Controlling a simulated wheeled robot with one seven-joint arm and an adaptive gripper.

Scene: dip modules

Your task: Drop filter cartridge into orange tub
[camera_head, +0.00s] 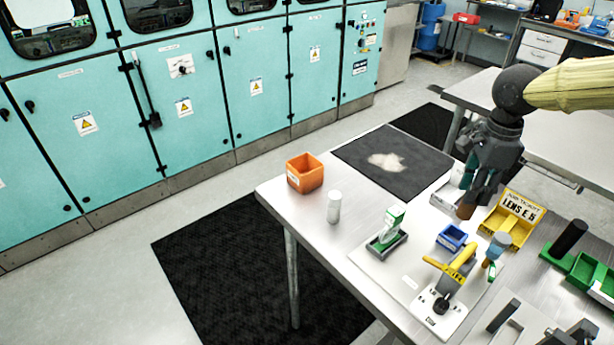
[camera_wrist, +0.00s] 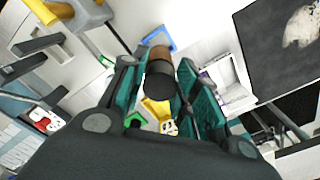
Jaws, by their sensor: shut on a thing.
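The orange tub (camera_head: 305,174) stands upright at the far left corner of the table, with a pale label on its side and its top open. My gripper (camera_head: 470,195) is above the table, well to the right of the tub. It is shut on a cylinder with a brown end (camera_head: 466,211), which looks like the filter cartridge. In the wrist view my gripper (camera_wrist: 158,88) has its green-lined fingers on both sides of this black and brown cylinder (camera_wrist: 159,82). The fingers hide part of it. The tub is not seen in the wrist view.
A white bottle (camera_head: 334,207) stands near the tub. A dark mat (camera_head: 350,155) lies behind. A green and white box in a tray (camera_head: 390,229), a blue bin (camera_head: 452,237), a yellow bin (camera_head: 512,218) and a yellow-handled tool (camera_head: 450,275) stand nearer my gripper.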

